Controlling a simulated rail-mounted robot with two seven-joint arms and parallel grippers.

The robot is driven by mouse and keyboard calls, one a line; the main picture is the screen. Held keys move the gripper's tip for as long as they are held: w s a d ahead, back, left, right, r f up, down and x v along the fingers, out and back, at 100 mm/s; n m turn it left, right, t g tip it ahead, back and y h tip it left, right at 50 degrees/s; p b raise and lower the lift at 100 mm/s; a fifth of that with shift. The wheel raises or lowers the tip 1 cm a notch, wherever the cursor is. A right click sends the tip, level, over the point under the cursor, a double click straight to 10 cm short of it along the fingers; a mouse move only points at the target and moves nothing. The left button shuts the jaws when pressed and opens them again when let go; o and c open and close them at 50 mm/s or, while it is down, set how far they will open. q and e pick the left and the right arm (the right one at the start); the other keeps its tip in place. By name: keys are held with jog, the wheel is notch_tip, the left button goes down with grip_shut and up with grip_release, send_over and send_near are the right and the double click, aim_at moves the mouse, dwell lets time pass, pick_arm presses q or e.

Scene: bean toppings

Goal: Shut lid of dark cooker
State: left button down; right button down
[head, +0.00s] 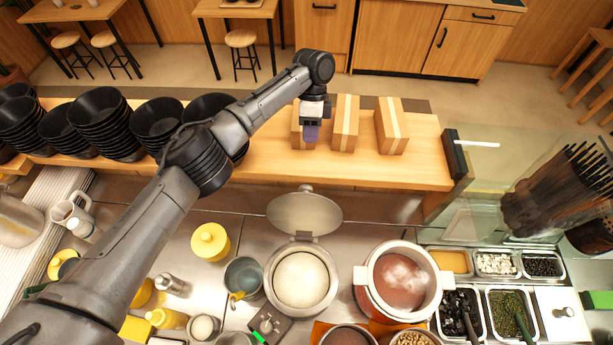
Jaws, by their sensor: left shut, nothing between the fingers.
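A round grey metal cooker (270,290) with a pale inside stands on the counter at the lower middle. Its round grey lid (305,212) is hinged at the back and stands open, tilted back. The pale contents (301,279) are uncovered. My left gripper (310,138) is shut and empty, beyond the lid, in front of a cardboard box on the wooden shelf. It looks apart from the lid; its height above the shelf is hard to tell. My right gripper is out of view.
A white-rimmed pot (441,290) with reddish-brown contents stands right of the cooker. A grey cup (243,274) and a yellow-lidded jar (210,242) stand to the left. Stacked black bowls (98,115) and cardboard boxes (345,122) line the wooden shelf (420,170). Topping trays (508,312) lie right.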

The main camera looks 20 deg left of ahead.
pick_arm(q)
jog(key=s+d+f+p, duration=0.2)
jog(key=s+f+p, duration=0.1)
jog(key=s+f, duration=0.4)
jog(key=shift+s+f+p, duration=0.35)
jog(key=shift+f+p, duration=0.05)
jog(key=shift+f, duration=0.05)
jog(key=shift+d, duration=0.1)
jog(key=shift+r, duration=0.1)
dwell(0.5)
